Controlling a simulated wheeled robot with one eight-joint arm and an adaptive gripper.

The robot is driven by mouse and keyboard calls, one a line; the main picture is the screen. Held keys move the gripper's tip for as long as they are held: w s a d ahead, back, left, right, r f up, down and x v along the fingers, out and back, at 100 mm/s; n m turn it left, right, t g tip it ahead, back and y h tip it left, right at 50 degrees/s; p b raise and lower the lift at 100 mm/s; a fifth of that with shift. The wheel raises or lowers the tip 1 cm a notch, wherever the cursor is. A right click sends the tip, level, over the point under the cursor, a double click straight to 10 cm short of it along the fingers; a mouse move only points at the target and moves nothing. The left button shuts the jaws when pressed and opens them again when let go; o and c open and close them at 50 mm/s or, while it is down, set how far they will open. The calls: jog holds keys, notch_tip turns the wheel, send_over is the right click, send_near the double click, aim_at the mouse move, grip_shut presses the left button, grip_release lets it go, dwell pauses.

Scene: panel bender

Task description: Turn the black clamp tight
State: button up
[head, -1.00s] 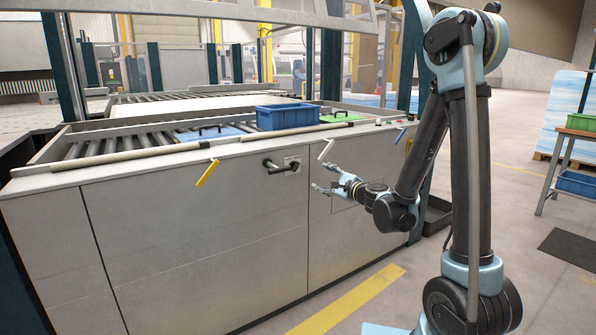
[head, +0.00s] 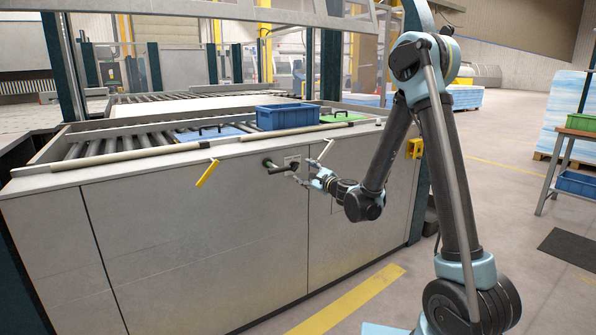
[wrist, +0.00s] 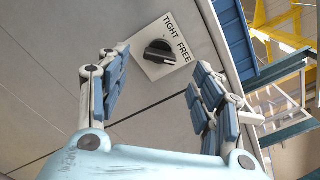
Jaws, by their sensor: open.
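The black clamp (head: 279,168) is a dark lever on the grey cabinet front. In the wrist view the clamp (wrist: 161,56) sits on a white plate (wrist: 186,71) lettered TIGHT and FREE. My gripper (head: 312,174) is just right of the clamp in the head view. In the wrist view my gripper (wrist: 158,80) is open, with its blue-padded fingers apart and the clamp seen between and beyond them. I see no finger closed on the clamp. How far the fingertips are from it is hard to tell.
A yellow handle (head: 207,173) hangs left of the clamp, and a white handle (head: 327,151) hangs close above my gripper. On the roller top are a blue bin (head: 284,118), a blue lidded piece (head: 208,134) and a green one (head: 342,117).

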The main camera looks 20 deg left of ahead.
aim_at(297, 167)
jog(key=x, duration=0.7)
jog(key=c, duration=1.1)
